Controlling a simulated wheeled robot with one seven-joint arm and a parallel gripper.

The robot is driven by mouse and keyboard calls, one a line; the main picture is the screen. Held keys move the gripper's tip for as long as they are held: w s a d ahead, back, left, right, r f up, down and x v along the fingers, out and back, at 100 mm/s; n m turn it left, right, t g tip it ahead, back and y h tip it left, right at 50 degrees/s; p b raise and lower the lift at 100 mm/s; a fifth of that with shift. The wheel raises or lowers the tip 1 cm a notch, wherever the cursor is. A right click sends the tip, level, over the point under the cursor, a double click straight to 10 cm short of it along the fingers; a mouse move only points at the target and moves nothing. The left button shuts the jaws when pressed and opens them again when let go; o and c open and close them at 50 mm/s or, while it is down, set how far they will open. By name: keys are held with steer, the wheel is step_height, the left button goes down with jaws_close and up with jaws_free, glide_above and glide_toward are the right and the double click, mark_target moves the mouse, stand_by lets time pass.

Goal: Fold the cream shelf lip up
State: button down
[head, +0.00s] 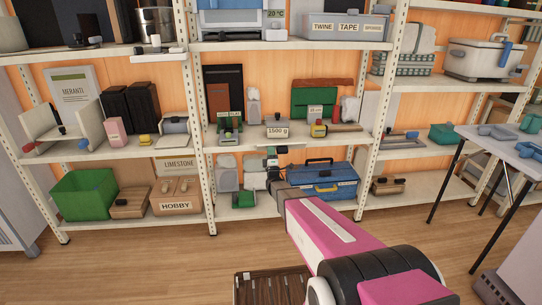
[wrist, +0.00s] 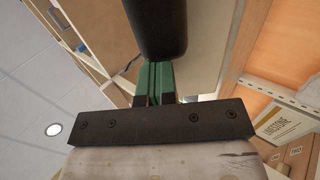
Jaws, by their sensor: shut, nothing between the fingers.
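My gripper (head: 271,152) is at the front edge of the middle shelf in the central bay, fingers pointing up. In the wrist view its green fingers (wrist: 153,82) are together with nothing between them. A rounded black part (wrist: 155,28) is right at the fingertips; I cannot tell if they touch. A cream panel (wrist: 215,45) lies just beyond and right of the fingers. The cream front edge of the middle shelf (head: 335,147) is by my gripper in the head view. Which cream piece is the folding lip, and its angle, I cannot tell clearly; my gripper hides part of it.
A scale marked 1500 g (head: 278,132) and a yellow-and-red item (head: 318,129) stand on the shelf above my gripper. A blue toolbox (head: 325,180) and a green tray (head: 244,199) are below. A table (head: 505,148) stands at the right. The floor before the shelves is mostly clear.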

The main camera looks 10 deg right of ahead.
steer(key=r+g, duration=0.1)
steer(key=w+g, duration=0.1)
steer(key=g, duration=0.1)
steer(key=w+r+g, duration=0.1)
steer(key=g, duration=0.1)
steer(key=shift+r, duration=0.35)
steer(key=shift+x, duration=0.8)
steer(key=shift+s+r, duration=0.15)
